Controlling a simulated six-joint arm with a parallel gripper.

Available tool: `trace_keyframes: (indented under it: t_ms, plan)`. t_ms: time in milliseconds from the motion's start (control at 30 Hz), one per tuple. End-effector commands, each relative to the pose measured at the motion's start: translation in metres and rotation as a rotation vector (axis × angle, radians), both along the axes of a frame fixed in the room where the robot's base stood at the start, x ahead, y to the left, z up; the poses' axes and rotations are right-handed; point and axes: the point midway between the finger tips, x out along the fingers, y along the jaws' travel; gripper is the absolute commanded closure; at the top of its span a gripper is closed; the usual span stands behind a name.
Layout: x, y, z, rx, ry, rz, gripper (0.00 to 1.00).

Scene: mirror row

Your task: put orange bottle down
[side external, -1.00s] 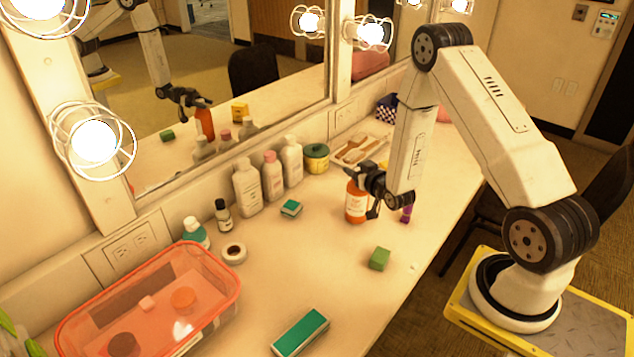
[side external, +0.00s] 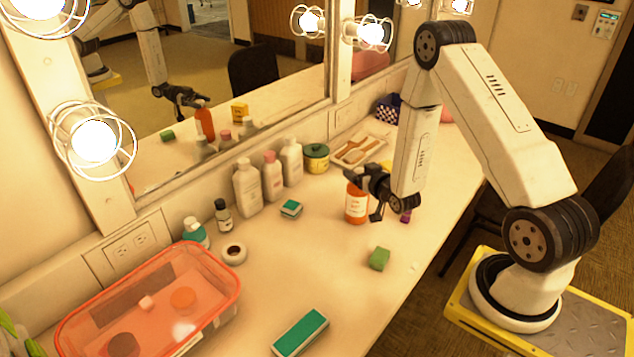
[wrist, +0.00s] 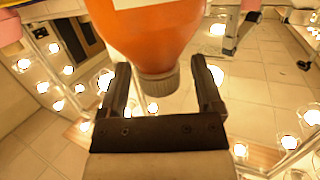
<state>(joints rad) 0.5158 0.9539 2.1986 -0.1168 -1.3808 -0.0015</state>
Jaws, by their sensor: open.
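The orange bottle (side external: 355,209) stands upright on the counter in the side external view, with its white label showing. My gripper (side external: 362,194) is open at the bottle's upper part, with the fingers on either side of it, and hides part of its top. In the wrist view my gripper (wrist: 163,78) has its two fingers spread apart. The bottle's orange body (wrist: 155,35) and ridged cap (wrist: 158,84) lie between and beyond them, with gaps beside the cap.
Several white bottles (side external: 247,187) and a yellow-green jar (side external: 316,160) line the mirror. A pink-rimmed tub (side external: 236,290) stands at the left.

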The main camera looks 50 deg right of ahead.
Motion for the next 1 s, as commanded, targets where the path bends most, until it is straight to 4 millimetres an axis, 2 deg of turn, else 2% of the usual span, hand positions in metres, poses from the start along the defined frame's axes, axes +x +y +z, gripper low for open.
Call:
trace_keyframes:
  t_ms: [600,800,1000]
  plan:
    - [-0.075,0.031,0.016,0.0,0.001,-0.001,0.17]
    - [-0.09,0.037,0.02,0.0,0.001,-0.001,0.17]
    - [-0.093,0.039,0.021,-0.001,-0.001,-0.001,0.17]
